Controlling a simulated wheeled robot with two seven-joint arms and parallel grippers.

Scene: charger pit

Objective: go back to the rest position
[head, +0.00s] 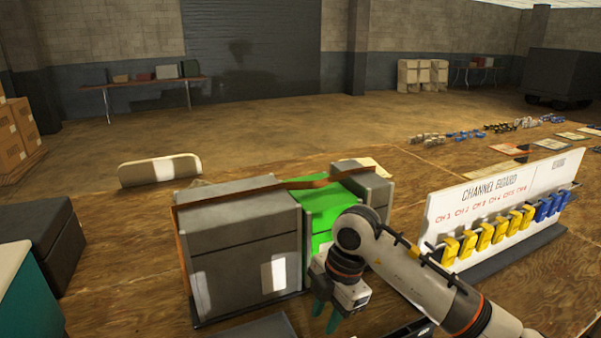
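My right arm reaches in from the lower right. Its gripper (326,314) points down in front of the grey box and the green block, near the bottom of the view. Its two teal fingers stand a little apart, and I see nothing held between them. My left arm and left gripper are not in the view.
A large grey box (235,240) and a bright green block (322,212) stand left of and behind my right gripper. A white channel board (500,205) with yellow and blue chargers stands right, close to my forearm. A dark case (45,235) is at left. Wooden tabletop shows between them.

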